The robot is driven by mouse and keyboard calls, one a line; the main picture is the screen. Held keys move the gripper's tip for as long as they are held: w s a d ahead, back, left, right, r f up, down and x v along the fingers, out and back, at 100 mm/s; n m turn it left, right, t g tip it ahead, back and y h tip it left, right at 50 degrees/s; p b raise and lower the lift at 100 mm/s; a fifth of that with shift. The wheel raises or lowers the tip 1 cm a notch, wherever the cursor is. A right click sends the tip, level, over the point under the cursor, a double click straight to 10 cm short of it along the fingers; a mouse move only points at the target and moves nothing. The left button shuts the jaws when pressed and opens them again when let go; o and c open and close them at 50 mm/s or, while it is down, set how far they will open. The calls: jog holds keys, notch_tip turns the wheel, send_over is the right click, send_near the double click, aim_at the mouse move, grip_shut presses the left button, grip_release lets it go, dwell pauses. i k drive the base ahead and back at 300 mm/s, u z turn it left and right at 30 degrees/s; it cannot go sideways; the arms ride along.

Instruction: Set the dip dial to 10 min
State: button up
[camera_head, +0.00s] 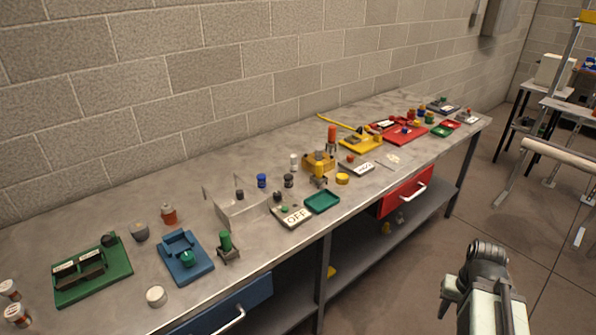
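No dial with a readable minute scale shows, so I cannot tell which item is the dip dial or how it is set. Small round knob-like pieces on the bench (120,220) include a white one (156,297) at the near left and a yellow one (342,179) near the middle. A plate marked OFF (294,217) lies at the front edge. Part of my arm (490,290) stands at the lower right, apart from the bench. I make out no gripper fingers.
A blue fixture (186,257), green board (92,270), clear box (243,209), green tray (322,201) and red tray (405,132) crowd the bench. A blue drawer (222,308) and red drawer (404,191) sit below. Floor (395,270) is clear between bench and arm.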

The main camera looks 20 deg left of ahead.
aim_at(277, 195)
jog(key=z, duration=0.1)
jog(key=i, duration=0.4)
jog(key=u, duration=2.35)
